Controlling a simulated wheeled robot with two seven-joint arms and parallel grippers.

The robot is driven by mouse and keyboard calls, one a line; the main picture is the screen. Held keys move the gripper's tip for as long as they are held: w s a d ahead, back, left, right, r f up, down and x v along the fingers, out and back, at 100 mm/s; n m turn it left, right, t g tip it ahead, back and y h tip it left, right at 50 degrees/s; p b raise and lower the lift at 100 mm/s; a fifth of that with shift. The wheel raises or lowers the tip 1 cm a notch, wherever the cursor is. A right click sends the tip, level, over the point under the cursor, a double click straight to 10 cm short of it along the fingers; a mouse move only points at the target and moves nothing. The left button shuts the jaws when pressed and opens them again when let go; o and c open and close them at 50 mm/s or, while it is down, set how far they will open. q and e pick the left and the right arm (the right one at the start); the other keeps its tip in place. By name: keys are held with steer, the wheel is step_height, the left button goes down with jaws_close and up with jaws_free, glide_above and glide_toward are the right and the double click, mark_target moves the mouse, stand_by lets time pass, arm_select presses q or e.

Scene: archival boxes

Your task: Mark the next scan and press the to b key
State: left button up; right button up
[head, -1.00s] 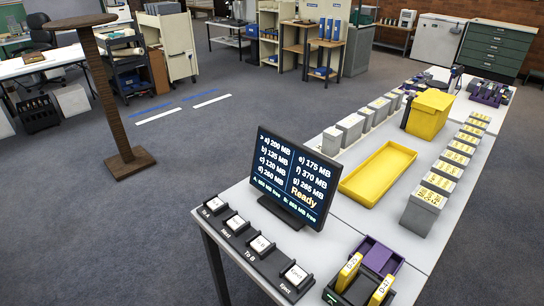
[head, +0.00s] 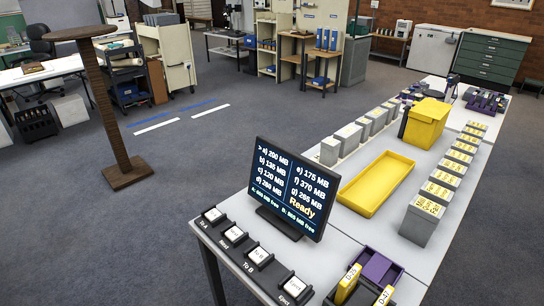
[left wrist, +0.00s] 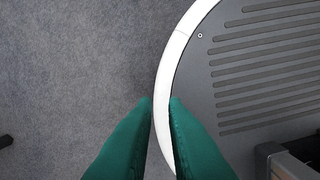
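The monitor (head: 290,188) stands on the table and lists scans a) to g) in MB. A ">" marker stands at a) 200 MB, and "Ready" shows in yellow above a line of small free-space text. In front of it is a row of white keys on black bases: the to A key (head: 213,214), the next key (head: 235,233), the to B key (head: 258,254) and the eject key (head: 294,286). My left gripper (left wrist: 161,100) shows only in the left wrist view, its green fingers a little apart with nothing between them. My right gripper is in neither view.
Yellow cartridges (head: 348,283) stand at the table's near edge beside a purple tray (head: 377,267). A yellow tray (head: 377,184), a yellow bin (head: 427,123) and rows of grey boxes (head: 422,219) are farther back. A round-topped brown stand (head: 105,110) is at left. Open carpet lies between.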

arm_select(q)
jaws_close()
steer(key=shift+a, duration=0.1)
stand_by(1.4)
